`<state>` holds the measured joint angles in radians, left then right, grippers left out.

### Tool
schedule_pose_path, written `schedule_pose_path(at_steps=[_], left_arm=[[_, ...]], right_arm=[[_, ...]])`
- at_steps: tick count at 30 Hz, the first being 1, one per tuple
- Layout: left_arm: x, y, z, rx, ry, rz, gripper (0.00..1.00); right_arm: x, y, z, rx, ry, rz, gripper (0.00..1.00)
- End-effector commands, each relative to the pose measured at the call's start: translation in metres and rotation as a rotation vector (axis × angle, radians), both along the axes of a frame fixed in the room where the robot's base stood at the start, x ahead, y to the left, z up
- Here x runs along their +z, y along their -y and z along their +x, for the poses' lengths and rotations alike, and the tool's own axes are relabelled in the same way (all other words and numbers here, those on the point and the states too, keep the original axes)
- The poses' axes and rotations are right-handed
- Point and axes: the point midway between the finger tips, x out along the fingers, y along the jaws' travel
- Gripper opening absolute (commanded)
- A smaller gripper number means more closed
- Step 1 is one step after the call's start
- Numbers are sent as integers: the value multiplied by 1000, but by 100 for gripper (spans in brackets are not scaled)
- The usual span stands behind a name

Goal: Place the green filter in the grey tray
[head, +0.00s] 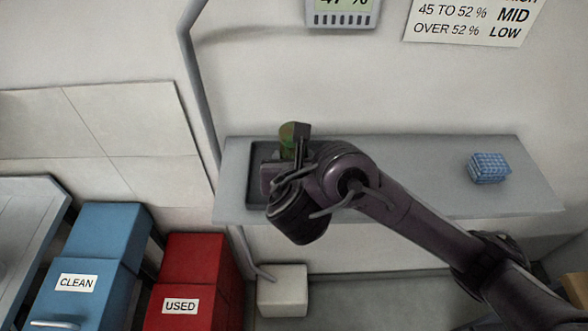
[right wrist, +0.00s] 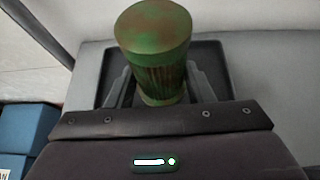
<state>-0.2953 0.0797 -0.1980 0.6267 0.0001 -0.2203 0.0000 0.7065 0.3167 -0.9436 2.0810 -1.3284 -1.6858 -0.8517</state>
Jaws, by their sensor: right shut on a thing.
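The green filter (right wrist: 153,45) is a cylinder with brownish stains and a ribbed middle. It stands upright between the fingers of my right gripper (right wrist: 160,90), which is shut on it. In the head view the filter (head: 287,138) shows behind my right gripper (head: 293,150), over the grey tray. The dark grey tray (head: 256,190) lies at the left end of the shelf; my gripper and wrist hide much of it. Its rim also shows in the right wrist view (right wrist: 222,75). I cannot tell whether the filter touches the tray floor. My left gripper is out of view.
A blue CLEAN bin (head: 90,255) and a red USED bin (head: 195,275) stand lower left. A pipe (head: 198,90) runs beside the shelf's left end.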

Motion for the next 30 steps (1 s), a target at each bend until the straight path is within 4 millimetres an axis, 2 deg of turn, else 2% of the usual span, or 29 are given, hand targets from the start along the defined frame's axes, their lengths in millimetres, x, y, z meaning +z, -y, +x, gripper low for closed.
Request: schedule_pose_path(at_steps=[1, 4, 16, 17, 18, 22, 30], left_arm=[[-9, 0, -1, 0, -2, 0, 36], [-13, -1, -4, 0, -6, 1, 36], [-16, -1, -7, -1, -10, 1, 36], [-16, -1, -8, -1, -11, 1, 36], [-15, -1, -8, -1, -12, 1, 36], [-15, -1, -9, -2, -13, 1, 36], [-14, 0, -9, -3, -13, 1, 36]], right_arm=[[-12, 0, 1, 0, 2, -2, 8], [-19, 0, 1, 0, 3, -1, 8], [-24, 0, 0, 0, 1, 1, 8], [-24, 0, 0, 0, 1, 1, 48], [-23, 0, 0, 0, 0, 1, 54], [-23, 0, 0, 0, 0, 1, 69], [-22, 0, 0, 0, 0, 1, 69]])
